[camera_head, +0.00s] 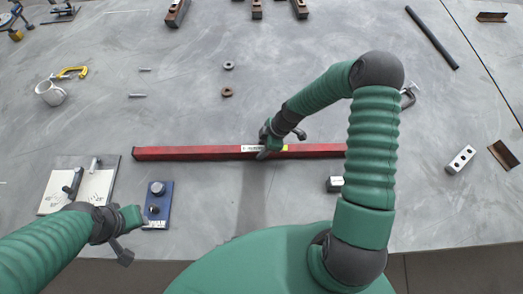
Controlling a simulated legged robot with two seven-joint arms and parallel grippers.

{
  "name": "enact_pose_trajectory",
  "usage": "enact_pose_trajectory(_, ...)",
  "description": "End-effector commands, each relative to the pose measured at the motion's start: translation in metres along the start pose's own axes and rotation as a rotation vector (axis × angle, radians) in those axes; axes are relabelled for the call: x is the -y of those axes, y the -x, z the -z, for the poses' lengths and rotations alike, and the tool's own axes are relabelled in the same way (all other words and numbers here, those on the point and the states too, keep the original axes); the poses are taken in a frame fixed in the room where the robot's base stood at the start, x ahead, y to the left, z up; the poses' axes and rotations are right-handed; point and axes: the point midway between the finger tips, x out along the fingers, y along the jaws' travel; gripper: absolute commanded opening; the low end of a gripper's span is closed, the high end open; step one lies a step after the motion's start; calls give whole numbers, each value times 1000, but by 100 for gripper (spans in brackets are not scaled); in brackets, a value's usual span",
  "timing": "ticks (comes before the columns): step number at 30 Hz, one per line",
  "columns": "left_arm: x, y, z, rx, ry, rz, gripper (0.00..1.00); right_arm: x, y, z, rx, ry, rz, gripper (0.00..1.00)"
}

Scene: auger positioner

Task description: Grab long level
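The long level (190,153) is a red bar with a white and yellow label near its middle. It lies across the grey table from left to right, and its right end passes behind my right arm. My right gripper (268,150) is at the level's middle, over the label, with its fingers around or against the bar. Whether the fingers are closed on it is too small to tell. My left gripper (138,230) is low at the left, beside a blue block with dark knobs (160,199), apart from the level. Its finger opening is not clear.
A light plate with handles (53,190) lies at the left, with a white mug (50,92) and a yellow clamp (70,73) behind it. Two nuts (227,91) lie beyond the level. A dark rod (431,38) and a metal block (460,159) are at the right.

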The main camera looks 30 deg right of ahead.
Motion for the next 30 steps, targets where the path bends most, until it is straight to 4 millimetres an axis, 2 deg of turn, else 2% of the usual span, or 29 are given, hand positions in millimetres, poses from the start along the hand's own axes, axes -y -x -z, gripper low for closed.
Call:
enact_pose_trajectory(1,0,0,0,0,0,0,36,0,0,0,0,0,0,28)
enact_pose_trajectory(6,0,0,0,0,0,0,36,0,0,0,0,0,0,5)
enact_pose_trajectory(8,0,0,0,0,0,0,36,0,0,0,0,0,0,0)
enact_pose_trajectory(30,0,0,0,0,0,0,36,-1,0,1,-1,0,0,0)
